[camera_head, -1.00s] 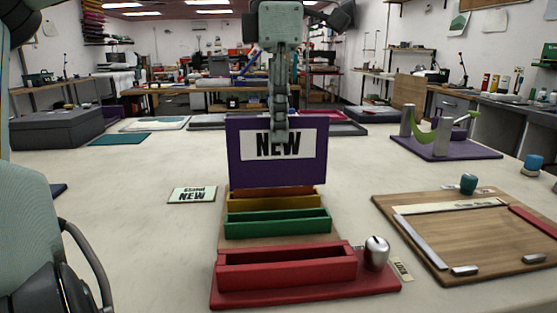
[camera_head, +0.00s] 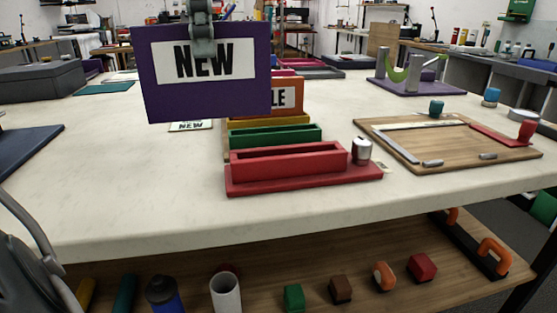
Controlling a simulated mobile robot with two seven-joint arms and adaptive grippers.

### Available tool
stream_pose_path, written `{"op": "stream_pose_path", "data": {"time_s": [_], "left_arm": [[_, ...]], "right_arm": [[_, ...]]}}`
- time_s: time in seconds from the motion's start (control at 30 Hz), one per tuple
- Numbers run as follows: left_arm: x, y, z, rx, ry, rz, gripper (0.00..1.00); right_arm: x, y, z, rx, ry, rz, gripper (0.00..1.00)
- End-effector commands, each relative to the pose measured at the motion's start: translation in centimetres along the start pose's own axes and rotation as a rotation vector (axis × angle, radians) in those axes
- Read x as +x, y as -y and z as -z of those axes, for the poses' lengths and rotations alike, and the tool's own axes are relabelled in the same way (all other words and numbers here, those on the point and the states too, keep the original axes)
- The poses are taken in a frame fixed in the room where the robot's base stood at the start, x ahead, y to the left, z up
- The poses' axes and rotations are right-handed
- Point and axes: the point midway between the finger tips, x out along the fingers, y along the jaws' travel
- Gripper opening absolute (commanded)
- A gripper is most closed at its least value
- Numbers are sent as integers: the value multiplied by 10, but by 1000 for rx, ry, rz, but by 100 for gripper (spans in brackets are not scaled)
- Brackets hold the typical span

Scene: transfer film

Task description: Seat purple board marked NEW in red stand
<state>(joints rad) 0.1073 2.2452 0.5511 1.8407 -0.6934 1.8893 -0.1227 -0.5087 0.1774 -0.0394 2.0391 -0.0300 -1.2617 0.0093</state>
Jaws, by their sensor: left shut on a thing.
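The purple board (camera_head: 207,98) with a white NEW label hangs upright, slightly tilted, in the upper left middle of the head view. My left gripper (camera_head: 202,40) is shut on its top edge. The board is in the air, left of and above the red stand (camera_head: 290,160), and apart from it. The red stand is a slotted block on a red base at the table's front, and its slot looks empty. A silver knob (camera_head: 361,150) stands on the base's right end. My right gripper is not in view.
Green (camera_head: 275,137) and yellow (camera_head: 240,123) stands sit behind the red one. An orange board ending in LE (camera_head: 286,96) stands behind them, partly hidden. A wooden drawing board (camera_head: 450,150) lies right.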

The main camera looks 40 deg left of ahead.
Motion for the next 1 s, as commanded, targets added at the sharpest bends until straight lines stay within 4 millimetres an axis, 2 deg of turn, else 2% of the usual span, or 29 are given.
{"op": "stream_pose_path", "data": {"time_s": [0.3, 0.5, 0.73, 1.0], "left_arm": [[41, -19, -64, 1, -6, 3, 0], [61, -29, -97, 1, -3, 1, 0], [73, -32, -106, 1, -1, 1, 0], [107, -32, -106, 1, -1, 2, 0]], "right_arm": [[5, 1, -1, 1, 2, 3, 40], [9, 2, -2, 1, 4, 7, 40], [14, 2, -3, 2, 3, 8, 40], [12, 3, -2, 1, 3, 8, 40]]}}
